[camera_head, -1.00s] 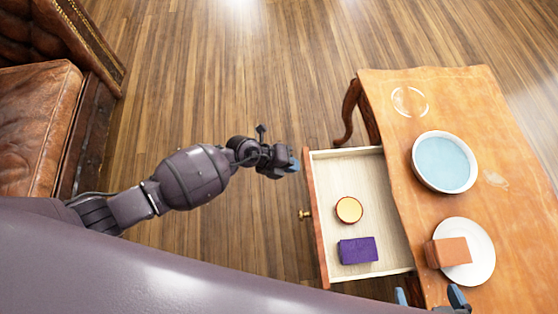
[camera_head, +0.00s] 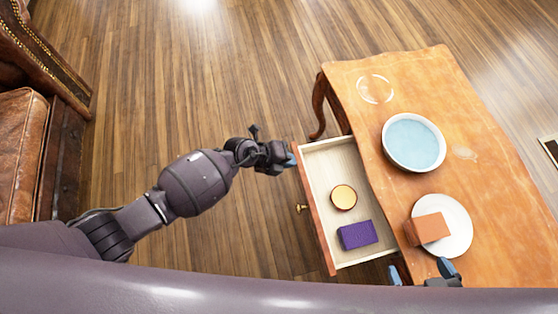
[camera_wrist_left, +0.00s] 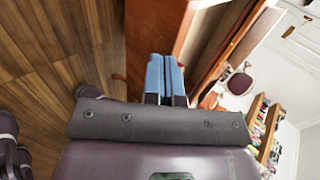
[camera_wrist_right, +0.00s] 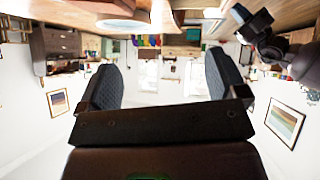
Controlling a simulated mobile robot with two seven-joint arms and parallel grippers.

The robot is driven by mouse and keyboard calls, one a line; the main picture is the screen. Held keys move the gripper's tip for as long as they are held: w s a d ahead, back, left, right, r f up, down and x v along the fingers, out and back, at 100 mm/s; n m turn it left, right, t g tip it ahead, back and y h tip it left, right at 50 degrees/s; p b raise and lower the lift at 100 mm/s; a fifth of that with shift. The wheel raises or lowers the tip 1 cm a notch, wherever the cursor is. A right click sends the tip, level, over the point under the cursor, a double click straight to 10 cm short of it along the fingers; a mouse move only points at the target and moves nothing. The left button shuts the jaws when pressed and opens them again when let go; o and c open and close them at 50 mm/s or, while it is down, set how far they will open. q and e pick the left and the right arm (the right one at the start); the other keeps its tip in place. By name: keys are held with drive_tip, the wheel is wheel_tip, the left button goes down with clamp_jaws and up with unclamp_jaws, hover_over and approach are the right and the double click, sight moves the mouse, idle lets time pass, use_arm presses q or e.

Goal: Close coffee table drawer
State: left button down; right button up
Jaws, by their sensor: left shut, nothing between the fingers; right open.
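The coffee table (camera_head: 462,119) has its drawer (camera_head: 330,165) pulled out to the left, with a brass knob (camera_head: 301,208) on its front. A round gold-topped tin (camera_head: 343,197) and a purple block (camera_head: 357,235) lie inside the drawer. My left gripper (camera_head: 291,159) is shut and empty beside the far end of the drawer front; I cannot tell whether it touches. Its closed blue fingers (camera_wrist_left: 164,77) show in the left wrist view close to the wood. My right gripper (camera_head: 420,272) is open near the table's near edge; its spread fingers (camera_wrist_right: 163,85) also show in the right wrist view.
On the tabletop stand a bowl of blue liquid (camera_head: 413,142) and a white plate (camera_head: 457,226) with an orange-brown block (camera_head: 428,229) on it. A leather armchair (camera_head: 20,150) stands at the far left. The wooden floor (camera_head: 180,90) between is clear.

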use_arm(q)
hover_over(331, 159)
drive_tip(key=shift+d, duration=0.15)
idle(0.6)
